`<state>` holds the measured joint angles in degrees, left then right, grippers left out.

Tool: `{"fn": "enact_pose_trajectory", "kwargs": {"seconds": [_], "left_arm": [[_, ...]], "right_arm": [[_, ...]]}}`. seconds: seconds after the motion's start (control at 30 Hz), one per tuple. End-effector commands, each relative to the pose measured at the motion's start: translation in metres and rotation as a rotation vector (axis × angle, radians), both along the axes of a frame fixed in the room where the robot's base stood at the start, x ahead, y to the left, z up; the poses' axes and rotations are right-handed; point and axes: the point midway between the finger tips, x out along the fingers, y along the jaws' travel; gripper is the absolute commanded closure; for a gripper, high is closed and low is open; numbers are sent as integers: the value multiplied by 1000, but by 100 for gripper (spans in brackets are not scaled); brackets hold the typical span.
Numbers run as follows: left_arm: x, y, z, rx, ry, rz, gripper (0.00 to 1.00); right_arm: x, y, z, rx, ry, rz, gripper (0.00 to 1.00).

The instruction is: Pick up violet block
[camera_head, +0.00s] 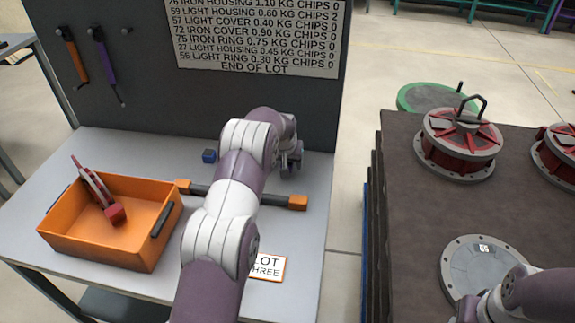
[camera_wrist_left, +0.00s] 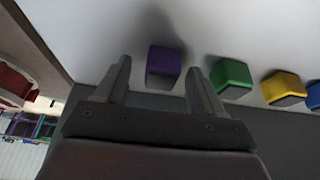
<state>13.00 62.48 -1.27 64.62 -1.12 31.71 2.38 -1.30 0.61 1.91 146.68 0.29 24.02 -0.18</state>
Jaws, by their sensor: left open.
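The violet block (camera_wrist_left: 164,61) shows in the left wrist view between the two fingers of my left gripper (camera_wrist_left: 158,72). The fingers are spread, with a gap on each side of the block, and it is not gripped. In the head view my left gripper (camera_head: 292,163) is low over the back right of the grey workbench (camera_head: 150,145). The violet block is hidden there behind my arm and gripper. Part of my right gripper (camera_head: 468,308) shows at the lower right, too cut off to read its jaws.
Green (camera_wrist_left: 231,76), yellow (camera_wrist_left: 283,87) and blue (camera_head: 209,156) blocks stand in a row beside the violet one. An orange bin (camera_head: 95,250) with a red-handled tool, an orange-ended bar (camera_head: 272,199), a lot card (camera_head: 267,267) and a dark back panel (camera_head: 150,90) surround the spot.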

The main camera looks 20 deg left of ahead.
Motion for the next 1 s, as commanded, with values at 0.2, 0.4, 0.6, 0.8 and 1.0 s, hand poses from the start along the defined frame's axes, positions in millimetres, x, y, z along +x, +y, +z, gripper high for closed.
{"fn": "enact_pose_trajectory", "kwargs": {"seconds": [0.2,0.4,0.6,0.8,1.0], "left_arm": [[1,0,-2,0,-1,0,32],[1,0,-2,0,-1,0,89],[1,0,-1,0,-1,0,89],[1,1,9,1,-4,0,89],[2,-1,43,1,-5,-1,89]], "right_arm": [[0,0,0,0,0,0,57],[0,0,0,0,0,0,57],[0,0,0,0,0,0,57],[0,0,-2,0,0,0,57],[0,0,-6,0,0,0,57]]}}
